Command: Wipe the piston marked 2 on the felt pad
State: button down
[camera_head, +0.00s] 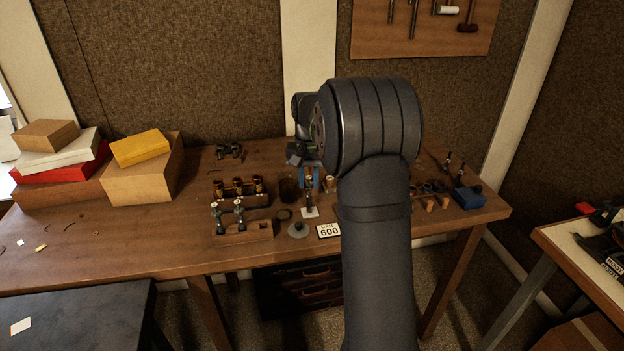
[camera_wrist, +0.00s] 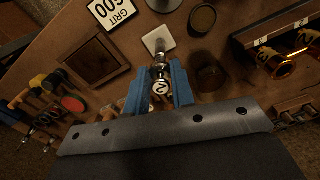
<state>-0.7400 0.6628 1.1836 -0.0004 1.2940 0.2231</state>
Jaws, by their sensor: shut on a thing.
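My gripper (camera_wrist: 159,88) has blue fingers shut on a metal piston (camera_wrist: 160,72). The piston's top cap, marked 2, faces the wrist camera. In the head view the piston (camera_head: 309,187) hangs roughly upright below my gripper (camera_head: 310,177). A small white square (camera_wrist: 150,40) lies at the piston's lower end; I cannot tell whether they touch. It also shows in the head view (camera_head: 311,213). A brown framed square pad (camera_wrist: 95,61) lies to the left in the wrist view. I cannot tell for sure which of these is the felt pad.
A wooden rack (camera_head: 243,233) holds two pistons at the left. Behind it stands a block with brass casings (camera_head: 240,188). A dark cup (camera_wrist: 208,79), a round metal piece (camera_head: 298,230) and a GRIT 600 card (camera_head: 329,230) are close by.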

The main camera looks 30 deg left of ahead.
jog(key=shift+s+a, duration=0.3)
jog(key=shift+w+d, duration=0.1)
jog(key=shift+w+d, duration=0.6)
jog(key=shift+d, duration=0.05)
jog(key=shift+a, duration=0.1)
jog(key=shift+s+a, duration=0.65)
jog(key=shift+s, duration=0.05)
jog(key=shift+d, duration=0.1)
